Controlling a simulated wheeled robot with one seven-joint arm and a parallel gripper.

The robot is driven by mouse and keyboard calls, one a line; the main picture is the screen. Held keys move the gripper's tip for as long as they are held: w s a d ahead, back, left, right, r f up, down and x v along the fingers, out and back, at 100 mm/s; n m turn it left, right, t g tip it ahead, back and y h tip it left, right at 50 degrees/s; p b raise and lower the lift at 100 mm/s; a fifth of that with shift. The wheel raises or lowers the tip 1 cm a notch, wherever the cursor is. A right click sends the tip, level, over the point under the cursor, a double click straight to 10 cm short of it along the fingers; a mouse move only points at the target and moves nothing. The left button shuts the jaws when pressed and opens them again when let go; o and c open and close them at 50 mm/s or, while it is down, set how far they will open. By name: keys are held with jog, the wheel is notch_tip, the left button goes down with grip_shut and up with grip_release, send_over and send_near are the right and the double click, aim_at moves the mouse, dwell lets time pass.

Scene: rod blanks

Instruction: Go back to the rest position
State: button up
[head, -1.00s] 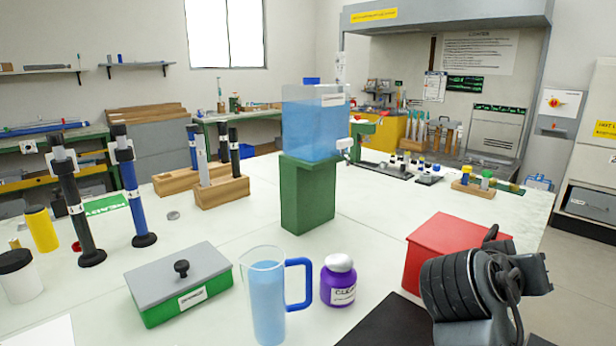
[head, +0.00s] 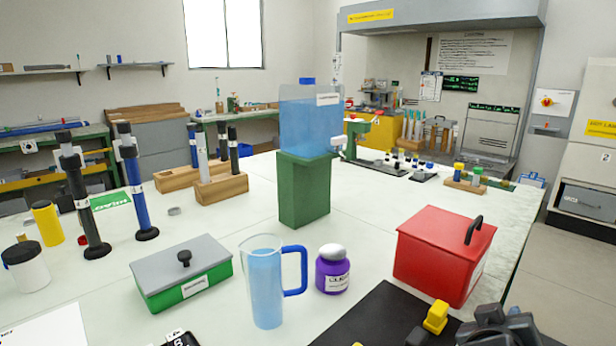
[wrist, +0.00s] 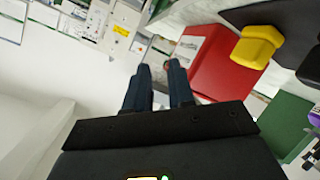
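My gripper (wrist: 158,68) shows in the wrist view with its two dark blue fingers apart and nothing between them. It is held in the air, with the red box behind and to its right in the picture. In the head view only part of my dark arm (head: 500,328) shows at the bottom right edge; the fingers are out of that view.
A red box (head: 440,258) with a black handle stands on the white table (head: 385,215) beside a black mat (head: 375,318) bearing a yellow piece (head: 436,317). A blue-handled jug (head: 265,290), a purple jar (head: 333,275) and a green box (head: 190,285) stand leftward.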

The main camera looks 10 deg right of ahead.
jog(key=s+a+f+n+t+y, duration=0.25)
jog(key=s+a+f+y, duration=0.2)
jog(key=s, duration=0.35)
jog(key=s+a+f+n+t+y, duration=0.1)
jog(key=s+a+f+n+y, duration=0.2)
jog(key=s+a+f, duration=0.3)
jog(key=s+a+r+m+y, duration=0.1)
jog(key=s+r, duration=0.1)
jog(key=s, duration=0.5)
jog(key=s+a+r+m+t+y, duration=0.1)
jog(key=s+r, duration=0.2)
jog(key=s, duration=0.3)
jog(key=s+a+r+m+t+y+p, duration=0.1)
jog(key=s+r, duration=0.2)
jog(key=s, duration=0.4)
jog(key=shift+s+a+r, duration=0.2)
jog(key=shift+s+a, duration=0.1)
jog(key=shift+a, duration=0.1)
jog(key=shift+y, duration=0.25)
